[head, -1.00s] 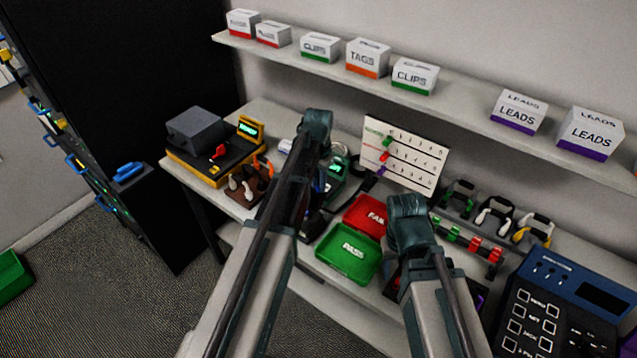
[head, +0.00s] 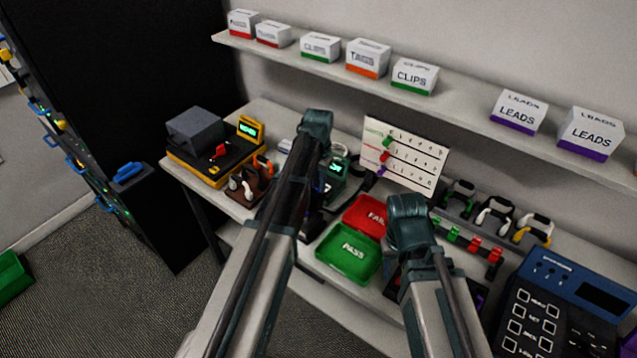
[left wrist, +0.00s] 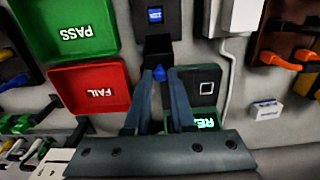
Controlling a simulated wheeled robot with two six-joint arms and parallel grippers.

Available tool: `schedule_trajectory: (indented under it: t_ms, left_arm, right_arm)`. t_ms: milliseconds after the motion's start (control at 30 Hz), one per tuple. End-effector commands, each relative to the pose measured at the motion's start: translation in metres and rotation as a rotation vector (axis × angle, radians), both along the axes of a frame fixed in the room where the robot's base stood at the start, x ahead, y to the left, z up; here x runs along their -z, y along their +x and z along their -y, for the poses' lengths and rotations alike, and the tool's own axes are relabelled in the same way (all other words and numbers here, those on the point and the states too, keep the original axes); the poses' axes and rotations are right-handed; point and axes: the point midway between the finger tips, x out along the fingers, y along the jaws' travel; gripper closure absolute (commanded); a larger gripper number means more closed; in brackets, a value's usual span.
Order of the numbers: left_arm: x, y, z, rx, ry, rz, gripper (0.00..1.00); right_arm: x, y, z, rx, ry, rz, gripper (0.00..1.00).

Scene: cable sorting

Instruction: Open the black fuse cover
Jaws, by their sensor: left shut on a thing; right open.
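In the left wrist view my left gripper (left wrist: 160,76) is shut on a small blue piece (left wrist: 159,73), at the near end of a black unit (left wrist: 158,48) with a small blue screen. I cannot tell for sure which black part is the fuse cover. A green-framed tester (left wrist: 205,118) with a lit display and a dark panel lies right beside the fingers. In the head view my left wrist hides the held piece and most of the black unit. My right gripper (head: 408,222) hangs over the bench front; its fingers are hidden, and it looks empty.
A green PASS tray (head: 348,255) and red FAIL tray (head: 366,216) lie between my arms. A yellow-black machine (head: 213,150) stands left, a blue-black tester (head: 565,310) right. A white label board (head: 415,165) stands behind. A shelf (head: 470,92) of boxes runs above.

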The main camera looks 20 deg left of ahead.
Motion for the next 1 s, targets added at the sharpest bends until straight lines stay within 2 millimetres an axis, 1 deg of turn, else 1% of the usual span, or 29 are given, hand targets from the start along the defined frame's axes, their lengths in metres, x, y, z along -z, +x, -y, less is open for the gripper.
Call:
schedule_trajectory:
  t_ms: [267, 500, 833, 867, 1000]
  left_arm:
    - [0.000, -0.001, 0.000, 0.000, 0.000, 0.001, 1.00]
    - [-0.006, -0.020, -0.006, -0.002, -0.040, 0.111, 1.00]
    - [-0.006, -0.023, -0.008, 0.000, -0.038, 0.102, 1.00]
    - [-0.006, -0.023, -0.008, 0.000, -0.038, 0.101, 0.76]
    - [-0.006, -0.023, -0.008, 0.000, -0.038, 0.102, 0.50]
  right_arm:
    - [0.000, 0.000, 0.000, 0.000, 0.000, 0.000, 0.50]
    - [-0.005, 0.000, 0.000, 0.000, 0.000, 0.000, 0.50]
    - [-0.005, 0.000, 0.000, 0.000, 0.000, 0.000, 0.50]
    - [-0.005, 0.000, 0.000, 0.000, 0.000, 0.000, 0.50]
    - [-0.005, 0.000, 0.000, 0.000, 0.000, 0.000, 0.50]
